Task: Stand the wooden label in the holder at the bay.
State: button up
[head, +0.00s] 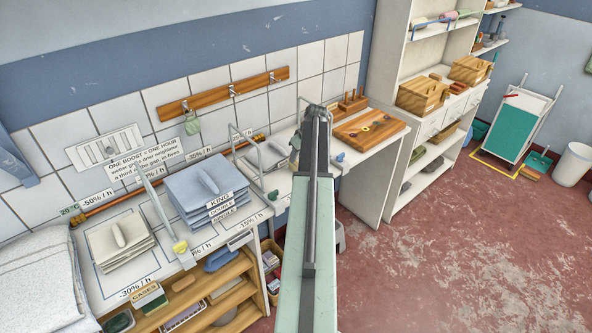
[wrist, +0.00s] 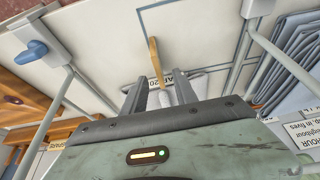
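A thin wooden piece (wrist: 153,60), which looks like the label seen nearly edge-on, shows in the wrist view just beyond the fingers of my gripper (wrist: 160,93). A pale part shows between the fingers. I cannot tell whether they are closed on it or apart from it. A small card with dark print (wrist: 155,83) is close to the fingertips, partly hidden. In the head view my arm hides the gripper and this piece. I cannot make out the holder for certain.
The white counter (head: 135,262) carries folded blue linen (head: 207,190) and pale linen (head: 117,240). Thin metal frames (head: 163,205) rise along it. A wooden board (head: 370,132) lies at its far end. White shelves (head: 430,110) stand beyond.

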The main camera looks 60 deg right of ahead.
aim_at(296, 162)
jog(key=b+x, duration=0.2)
jog(key=x, duration=0.1)
jog(key=b+x, duration=0.2)
jog(key=shift+s+f, duration=0.15)
jog(key=shift+s, duration=0.1)
grip_shut()
jog(key=shift+r+p, duration=0.6)
jog(key=shift+r, duration=0.1)
notch_tip(296, 162, up, 3)
jog(key=p, duration=0.3)
jog(key=s+a+p, duration=0.1)
jog(key=s+a, duration=0.8)
jog(key=s, duration=0.4)
jog(key=shift+a+r, duration=0.2)
jog(key=shift+r, duration=0.3)
